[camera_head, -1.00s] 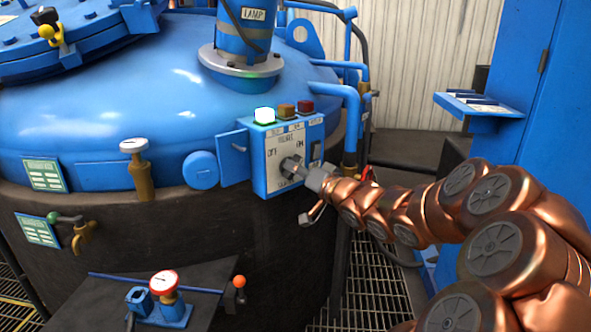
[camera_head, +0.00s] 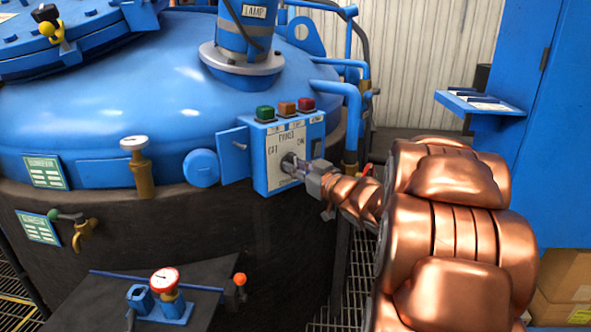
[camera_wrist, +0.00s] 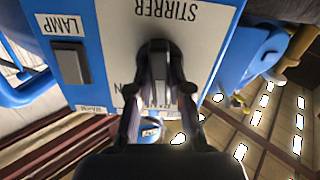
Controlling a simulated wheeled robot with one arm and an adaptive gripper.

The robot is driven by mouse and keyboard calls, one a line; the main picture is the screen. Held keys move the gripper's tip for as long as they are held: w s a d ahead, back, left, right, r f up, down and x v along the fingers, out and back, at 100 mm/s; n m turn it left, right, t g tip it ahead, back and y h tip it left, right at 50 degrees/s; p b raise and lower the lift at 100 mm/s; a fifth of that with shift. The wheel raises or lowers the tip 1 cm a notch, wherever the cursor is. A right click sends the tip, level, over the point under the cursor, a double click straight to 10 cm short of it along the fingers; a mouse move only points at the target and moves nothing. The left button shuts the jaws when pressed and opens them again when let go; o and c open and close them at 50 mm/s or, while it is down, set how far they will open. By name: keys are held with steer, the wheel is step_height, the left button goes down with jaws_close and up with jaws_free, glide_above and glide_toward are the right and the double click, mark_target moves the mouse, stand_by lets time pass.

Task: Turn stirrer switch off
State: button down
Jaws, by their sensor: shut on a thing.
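The label reads OFF at left and ON at right. My gripper (camera_head: 302,170) reaches the knob from the right, with its fingers closed around it. In the wrist view the gripper (camera_wrist: 160,92) has one finger on each side of the dark knob (camera_wrist: 158,52), below the upside-down STIRRER lettering. The fingers partly hide the knob, so its exact pointing is hard to read. The green indicator (camera_head: 265,114) on top of the box is dark.
An orange indicator (camera_head: 287,109) and a red indicator (camera_head: 306,104) sit beside the green one. A lamp switch (camera_wrist: 70,63) is close by on the same panel. Blue pipes (camera_head: 352,110) run right of the box.

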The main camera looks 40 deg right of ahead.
steer(key=shift+n+b, duration=1.2)
steer(key=shift+n, duration=2.4)
steer(key=c, duration=1.1)
jaws_free()
steer(key=shift+s+d, duration=0.15)
steer(key=shift+s, duration=1.85)
steer(key=shift+s+d, duration=0.15)
steer(key=shift+s, duration=1.8)
steer(key=shift+s+d, duration=0.15)
steer(key=shift+s, duration=1.85)
